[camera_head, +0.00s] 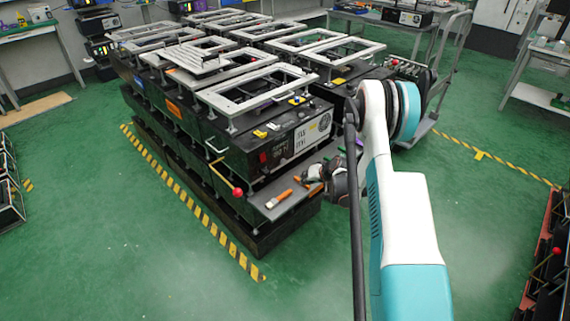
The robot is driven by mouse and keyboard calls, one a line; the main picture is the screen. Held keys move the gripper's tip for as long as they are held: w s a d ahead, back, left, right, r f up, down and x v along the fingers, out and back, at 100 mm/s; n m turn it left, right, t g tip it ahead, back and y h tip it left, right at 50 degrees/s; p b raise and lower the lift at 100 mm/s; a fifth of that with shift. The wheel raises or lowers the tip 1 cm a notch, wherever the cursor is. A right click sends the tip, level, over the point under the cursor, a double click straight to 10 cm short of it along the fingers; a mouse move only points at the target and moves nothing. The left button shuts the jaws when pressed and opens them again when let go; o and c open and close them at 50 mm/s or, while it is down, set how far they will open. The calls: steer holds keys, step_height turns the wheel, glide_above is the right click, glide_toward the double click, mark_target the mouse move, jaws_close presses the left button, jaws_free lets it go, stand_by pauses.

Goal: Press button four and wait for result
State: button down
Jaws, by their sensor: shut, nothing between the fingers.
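The black lever fixture (281,152) stands at the near end of a long double row of similar fixtures. Its front panel has a red switch (263,157) and a white label. Small yellow buttons (260,134) sit on its top edge, with blue and yellow ones (297,100) farther right. No number is readable, so I cannot tell which is button four. A lever with a red ball (238,192) sticks out at the front left corner. My gripper (328,183) is small and dark, beside the fixture's right front, partly hidden by my arm; it is shut and empty.
A grey shelf (290,203) below the panel holds an orange-handled tool (279,199). Yellow-black floor tape (190,200) runs along the row's left. A cart (425,75) stands behind my arm. Green floor is free in front and left.

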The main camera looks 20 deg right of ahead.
steer(key=shift+w+a, duration=0.45)
steer(key=shift+w, duration=0.85)
steer(key=shift+w+a, duration=0.5)
steer(key=shift+w, duration=0.8)
steer(key=shift+w+a, duration=0.45)
steer(key=shift+w, duration=0.85)
steer(key=shift+w, duration=0.15)
steer(key=shift+w+a, duration=0.15)
steer(key=shift+w, duration=0.1)
steer(key=shift+w+a, duration=0.15)
steer(key=shift+w, duration=0.3)
steer(key=shift+s+d, duration=0.3)
steer(key=shift+s, duration=0.6)
steer(key=shift+s+d, duration=0.3)
steer(key=shift+s, duration=0.5)
steer(key=shift+s+d, duration=0.25)
steer(key=shift+s, duration=0.5)
steer(key=shift+s+d, duration=0.3)
steer(key=shift+s, duration=0.5)
